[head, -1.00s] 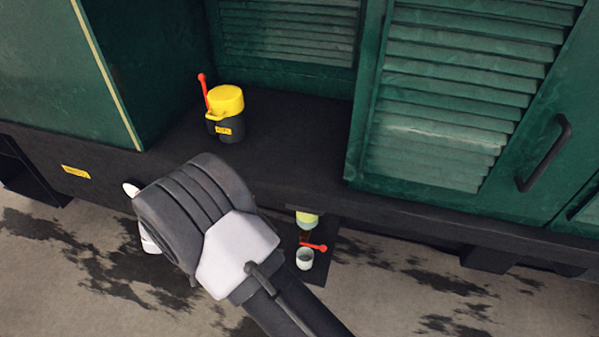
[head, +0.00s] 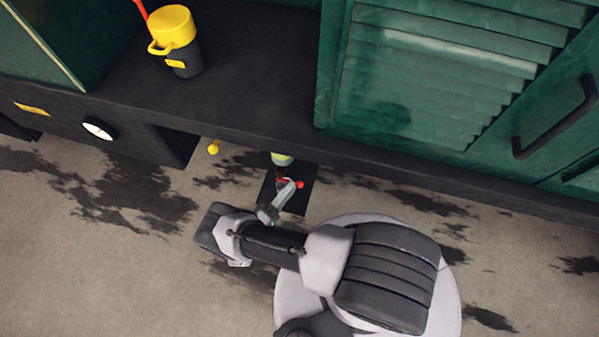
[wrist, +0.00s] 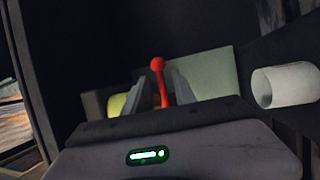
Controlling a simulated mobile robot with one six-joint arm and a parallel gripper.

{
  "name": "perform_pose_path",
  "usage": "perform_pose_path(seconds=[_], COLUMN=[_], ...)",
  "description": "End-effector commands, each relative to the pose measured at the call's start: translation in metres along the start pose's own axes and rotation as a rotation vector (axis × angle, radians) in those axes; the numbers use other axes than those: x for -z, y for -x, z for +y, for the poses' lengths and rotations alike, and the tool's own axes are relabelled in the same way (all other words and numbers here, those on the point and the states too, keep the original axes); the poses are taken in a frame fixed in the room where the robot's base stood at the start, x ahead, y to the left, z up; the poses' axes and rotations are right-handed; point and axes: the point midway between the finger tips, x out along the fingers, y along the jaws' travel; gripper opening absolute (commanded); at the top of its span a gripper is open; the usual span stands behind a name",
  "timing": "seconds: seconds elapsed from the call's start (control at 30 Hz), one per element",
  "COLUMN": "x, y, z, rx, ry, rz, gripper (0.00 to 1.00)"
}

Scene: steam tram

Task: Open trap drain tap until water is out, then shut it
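The drain tap's red lever with a ball end (wrist: 158,66) stands between my gripper's two grey fingers (wrist: 164,88) in the wrist view. Narrow gaps seem to show beside the lever, so the fingers look open around it. In the head view my gripper (head: 285,193) reaches under the tram's edge, with the red ball (head: 299,184) just right of the fingers. The trap's yellow-green body (head: 283,159) is above it, partly hidden by the running board. A white cup (wrist: 288,86) is at the right in the wrist view; my gripper hides it in the head view. The water level cannot be seen.
The dark running board (head: 250,120) overhangs the trap. A yellow-topped dark can (head: 172,30) stands on it at left. Open wet paving (head: 120,250) lies in front.

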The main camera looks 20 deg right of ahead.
Motion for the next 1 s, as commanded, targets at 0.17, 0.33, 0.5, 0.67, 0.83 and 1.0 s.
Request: perform_pose_path(seconds=[0.17,0.33,0.5,0.67,0.83,1.0], x=[-0.001,0.000,0.000,0.000,0.000,-0.001], y=[-0.035,-0.055,-0.060,-0.060,-0.059,-0.059], z=[-0.001,-0.001,-0.001,-0.001,-0.001,-0.001], rx=[0.001,0.001,0.001,0.001,0.001,0.000], ry=[0.001,0.002,0.001,0.001,0.001,0.002], rz=[-0.004,-0.002,-0.001,0.000,-0.001,-0.001], gripper=[0.32,0.32,0.32,0.32,0.01,0.00])
